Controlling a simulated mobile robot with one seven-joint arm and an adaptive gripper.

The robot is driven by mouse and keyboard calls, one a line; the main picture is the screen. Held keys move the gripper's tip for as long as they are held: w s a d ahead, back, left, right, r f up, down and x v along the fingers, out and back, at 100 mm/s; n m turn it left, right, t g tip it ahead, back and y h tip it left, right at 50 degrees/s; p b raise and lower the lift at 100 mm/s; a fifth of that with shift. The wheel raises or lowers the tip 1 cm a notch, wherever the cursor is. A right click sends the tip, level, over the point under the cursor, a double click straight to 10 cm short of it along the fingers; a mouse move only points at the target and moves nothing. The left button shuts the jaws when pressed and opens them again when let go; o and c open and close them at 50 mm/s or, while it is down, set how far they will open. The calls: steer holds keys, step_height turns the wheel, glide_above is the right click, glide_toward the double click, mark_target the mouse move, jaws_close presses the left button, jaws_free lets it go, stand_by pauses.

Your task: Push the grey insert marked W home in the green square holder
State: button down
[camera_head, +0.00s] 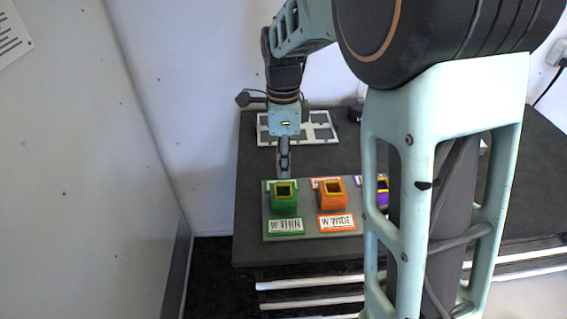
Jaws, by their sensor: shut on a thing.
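The green square holder (284,205) stands at the left of a grey board, with a yellow-rimmed square opening facing up. A green label reading "W THIN" (286,226) lies in front of it. My gripper (284,165) points down just behind and above the green holder in this view. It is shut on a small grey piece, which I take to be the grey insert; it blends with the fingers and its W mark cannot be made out. Whether its lower end touches the holder cannot be told.
An orange holder (332,198) with a "W WIDE" label (337,223) stands to the right. A purple holder (383,198) is partly hidden by my arm. A white frame (320,132) lies behind on the dark table (252,160). A wall rises at the left.

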steer(key=shift+f+b, duration=2.45)
steer(key=shift+f, duration=0.8)
steer(key=c, duration=1.6)
jaws_free()
steer(key=shift+o, duration=0.3)
steer(key=shift+o, duration=1.2)
steer(key=shift+r, duration=0.1)
steer(key=shift+r+p, duration=2.7)
steer(key=shift+r, duration=0.25)
